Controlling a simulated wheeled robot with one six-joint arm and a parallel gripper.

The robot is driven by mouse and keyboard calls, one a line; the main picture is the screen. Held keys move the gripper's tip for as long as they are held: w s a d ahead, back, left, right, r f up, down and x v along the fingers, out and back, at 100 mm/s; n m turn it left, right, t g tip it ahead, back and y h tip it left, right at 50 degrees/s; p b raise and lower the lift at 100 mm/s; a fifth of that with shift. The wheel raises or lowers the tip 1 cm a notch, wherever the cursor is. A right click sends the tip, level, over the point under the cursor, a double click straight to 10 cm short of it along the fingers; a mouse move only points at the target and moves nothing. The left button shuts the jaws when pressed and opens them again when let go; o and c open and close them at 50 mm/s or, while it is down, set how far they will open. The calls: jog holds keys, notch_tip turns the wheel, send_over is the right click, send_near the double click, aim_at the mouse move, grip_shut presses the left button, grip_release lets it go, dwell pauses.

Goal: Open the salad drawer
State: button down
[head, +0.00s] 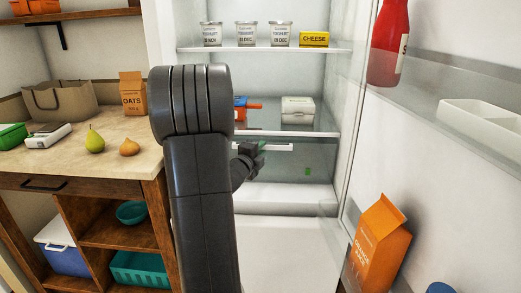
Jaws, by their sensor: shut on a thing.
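The salad drawer (322,160) is low in the open fridge, under the glass shelf, with a see-through front. Its white bar handle (280,147) runs across the top of that front. My gripper (261,147) is at the left part of the handle and is shut on it. My dark arm hides the drawer's left side and part of the gripper. A small green patch (308,171) shows at the drawer; I cannot tell what it is. How far the drawer stands out is unclear.
The fridge door (440,160) stands open at right, holding a red bottle (389,45) and an orange carton (378,247). Yoghurt pots (246,34) and cheese (314,39) sit on the upper shelf. A white box (298,110) stands above the drawer. A wooden counter (60,165) is at left.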

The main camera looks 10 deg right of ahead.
jog(key=s+a+b, duration=0.2)
jog(key=s, duration=0.6)
jog(key=s+a+b, duration=0.2)
jog(key=s+a, duration=0.1)
jog(key=s, duration=0.6)
jog(key=shift+s, duration=0.15)
jog(key=c, duration=1.4)
grip_release()
jog(key=shift+o, duration=0.2)
jog(key=p+v, duration=0.2)
jog(key=v, duration=1.1)
jog(key=shift+s+a, duration=0.25)
jog(key=shift+a, duration=0.05)
jog(key=shift+w+d, duration=0.1)
jog(key=b+x, duration=0.1)
jog(key=x, duration=1.2)
jog(key=shift+w+d+b, duration=0.15)
jog(key=shift+d+b, duration=0.05)
jog(key=shift+b, duration=0.2)
